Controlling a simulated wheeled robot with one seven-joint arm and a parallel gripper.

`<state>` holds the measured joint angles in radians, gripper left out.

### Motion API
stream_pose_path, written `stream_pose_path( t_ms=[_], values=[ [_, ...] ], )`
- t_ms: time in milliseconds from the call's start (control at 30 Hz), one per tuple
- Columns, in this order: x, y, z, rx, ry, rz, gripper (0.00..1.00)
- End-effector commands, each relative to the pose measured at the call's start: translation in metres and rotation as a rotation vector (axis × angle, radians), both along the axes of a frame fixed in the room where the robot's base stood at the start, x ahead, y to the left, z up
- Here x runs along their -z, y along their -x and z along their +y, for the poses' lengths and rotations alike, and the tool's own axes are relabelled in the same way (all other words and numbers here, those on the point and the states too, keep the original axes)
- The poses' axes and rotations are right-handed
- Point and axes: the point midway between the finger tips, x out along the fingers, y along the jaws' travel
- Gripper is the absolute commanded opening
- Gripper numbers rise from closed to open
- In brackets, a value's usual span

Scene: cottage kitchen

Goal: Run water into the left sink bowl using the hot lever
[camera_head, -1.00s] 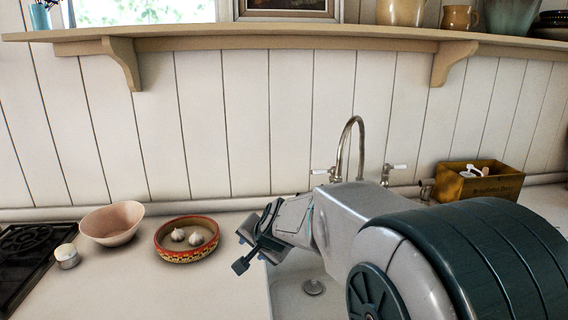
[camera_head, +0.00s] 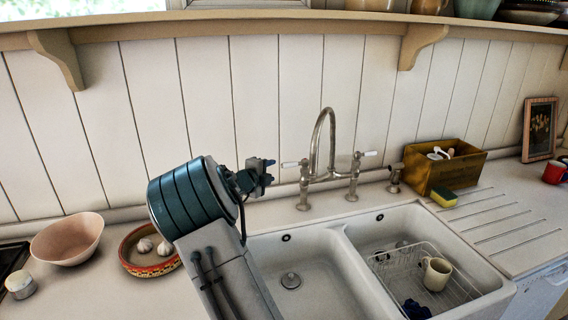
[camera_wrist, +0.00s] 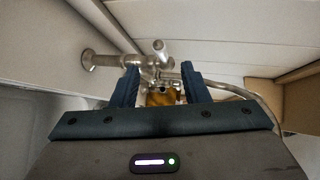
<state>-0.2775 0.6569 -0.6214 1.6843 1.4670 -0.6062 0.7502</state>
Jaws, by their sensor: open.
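The bridge tap (camera_head: 331,150) stands behind the double sink, with a tall hooked spout. Its left lever (camera_head: 292,164) and right lever (camera_head: 366,154) have white handles; I cannot read any hot mark. The left sink bowl (camera_head: 312,268) is empty around its drain, and no water shows. My gripper (camera_head: 268,172) is open and empty, just left of the left lever, apart from it as far as I can tell. In the wrist view, metal tap parts (camera_wrist: 156,62) show beyond and between the open fingers (camera_wrist: 160,78).
The right bowl holds a wire rack (camera_head: 455,285) with a cream mug (camera_head: 437,273). A wooden box (camera_head: 450,168) and a sponge (camera_head: 444,197) are right of the tap. A patterned bowl with garlic (camera_head: 150,262) and a pink bowl (camera_head: 68,240) stand left. A shelf (camera_head: 230,24) runs above.

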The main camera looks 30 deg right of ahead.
Motion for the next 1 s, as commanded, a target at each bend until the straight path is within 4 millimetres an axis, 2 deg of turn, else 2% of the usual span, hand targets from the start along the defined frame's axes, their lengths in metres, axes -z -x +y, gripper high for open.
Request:
stream_pose_path(
  t_ms=[233, 600, 800, 1000],
  values=[
    [0.010, -0.021, -0.038, 0.001, 0.002, 0.006, 0.41],
    [0.023, -0.052, -0.084, -0.005, 0.002, 0.005, 0.41],
    [0.028, -0.061, -0.097, -0.007, -0.001, 0.003, 0.41],
    [0.030, -0.063, -0.100, -0.008, 0.000, 0.004, 0.41]
  ],
)
